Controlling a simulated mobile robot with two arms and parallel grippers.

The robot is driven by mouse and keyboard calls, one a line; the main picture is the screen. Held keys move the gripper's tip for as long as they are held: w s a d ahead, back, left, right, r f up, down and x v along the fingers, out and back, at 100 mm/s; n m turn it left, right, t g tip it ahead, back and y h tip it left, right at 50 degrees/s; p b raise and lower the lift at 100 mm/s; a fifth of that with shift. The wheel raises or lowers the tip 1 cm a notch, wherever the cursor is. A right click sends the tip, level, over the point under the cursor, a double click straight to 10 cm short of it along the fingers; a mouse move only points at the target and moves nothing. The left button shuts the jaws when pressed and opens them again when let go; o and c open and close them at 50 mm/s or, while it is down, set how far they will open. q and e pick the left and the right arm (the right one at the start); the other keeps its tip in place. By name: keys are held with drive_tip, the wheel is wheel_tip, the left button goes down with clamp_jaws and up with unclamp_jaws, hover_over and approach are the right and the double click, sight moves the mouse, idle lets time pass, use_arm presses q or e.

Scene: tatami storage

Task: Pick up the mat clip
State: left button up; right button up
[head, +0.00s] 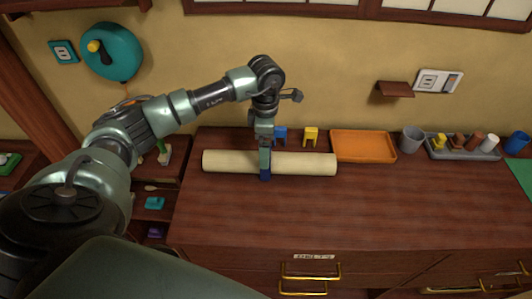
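A cream rolled mat (222,162) lies across the back of the wooden cabinet top. A dark blue piece (265,170), seemingly a clip, shows across the front of the roll near its middle. A blue clip-like piece (280,134) and a yellow one (311,135) stand just behind the roll. My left gripper (265,145) points down at the middle of the roll, directly over the dark blue piece. From this angle I cannot tell whether its fingers are closed on that piece. My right gripper is not in view.
An orange tray (363,147), a grey cup (411,139), a grey holder (462,154) with several small items and a blue cup (517,142) line the back right. A small wall shelf (395,88) juts out above. The front of the cabinet top (330,215) is clear.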

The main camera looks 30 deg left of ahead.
use_arm(q)
drive_tip(key=shift+f, duration=1.3)
drive_tip(key=c, duration=1.3)
wheel_tip(320, 180, up, 20)
drive_tip(key=b, duration=0.3)
wheel_tip(320, 180, down, 7)
drive_tip(key=p, duration=0.6)
drive_tip(key=shift+w+d, duration=0.35)
drive_tip(key=shift+d, duration=0.05)
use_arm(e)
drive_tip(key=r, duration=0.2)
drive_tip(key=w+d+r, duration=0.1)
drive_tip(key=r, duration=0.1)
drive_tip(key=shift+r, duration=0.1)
